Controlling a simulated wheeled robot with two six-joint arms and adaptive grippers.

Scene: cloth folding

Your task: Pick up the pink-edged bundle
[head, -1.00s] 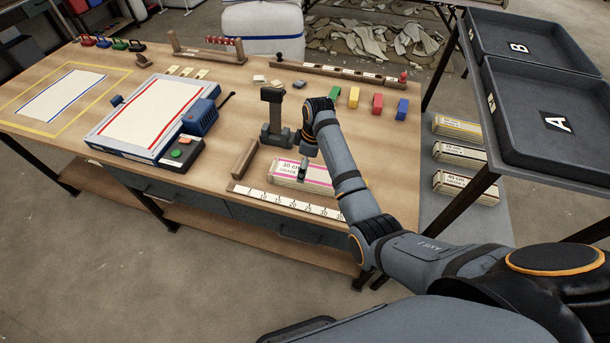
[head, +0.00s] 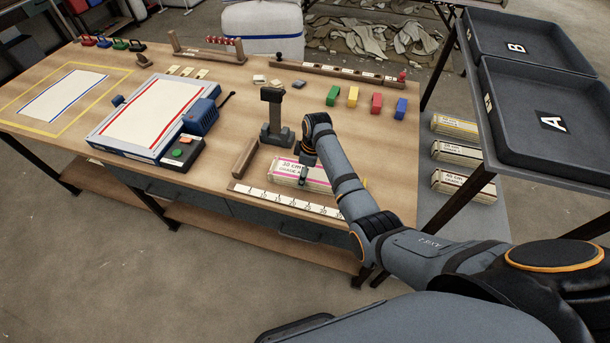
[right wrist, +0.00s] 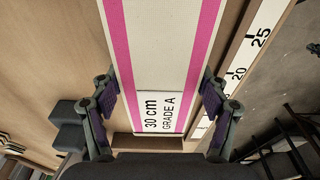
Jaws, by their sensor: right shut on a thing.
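The pink-edged bundle (head: 318,177) is a pale folded block with pink stripes and a "30 cm GRADE A" label. It is by the front edge of the workbench, behind the white ruler strip (head: 290,202). My right gripper (head: 303,180) is over it from above. In the right wrist view, my right gripper's fingers (right wrist: 160,104) are shut on the bundle (right wrist: 165,40), one along each long side. I cannot tell whether the bundle is clear of the bench. My left gripper is not in view.
A dark post on a base (head: 272,115) and a wooden block (head: 245,158) stand close left of the bundle. A framed board (head: 150,115) lies further left. Coloured blocks (head: 353,97) stand behind. Trays A (head: 490,130) and B (head: 480,45) are at right, above several shelved bundles (head: 455,127).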

